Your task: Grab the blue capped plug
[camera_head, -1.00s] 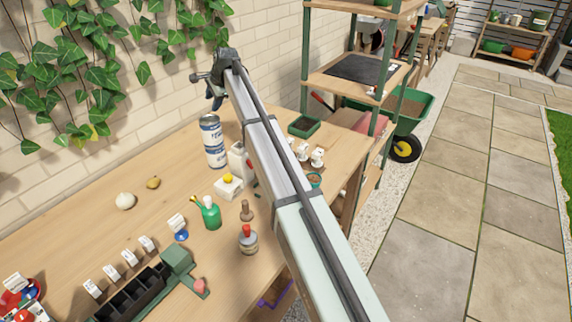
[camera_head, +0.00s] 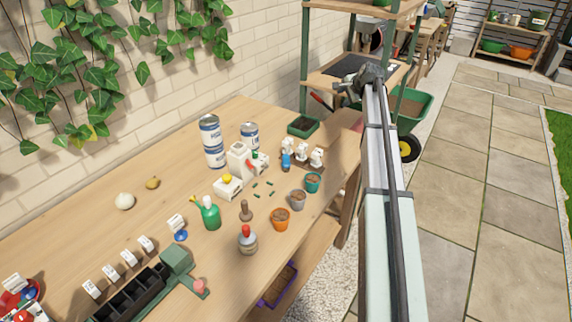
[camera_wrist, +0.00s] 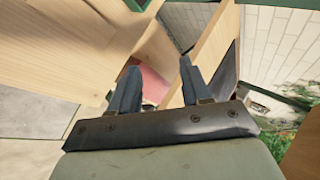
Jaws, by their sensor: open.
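A small blue object (camera_head: 286,160) stands among several white-topped pieces near the back right of the workbench; it is too small to tell whether it is the blue capped plug. A second blue piece (camera_head: 181,236), a flat round one below a white tag, lies at the bench's middle left. My gripper (camera_head: 362,80) is raised to the right of the bench, in front of the green-framed shelf and apart from both blue pieces. In the wrist view my gripper (camera_wrist: 158,66) has its two dark fingers spread, with nothing between them. No blue capped plug is clear in that view.
The shelf (camera_head: 335,80) and a green wheelbarrow (camera_head: 412,105) are near my gripper.

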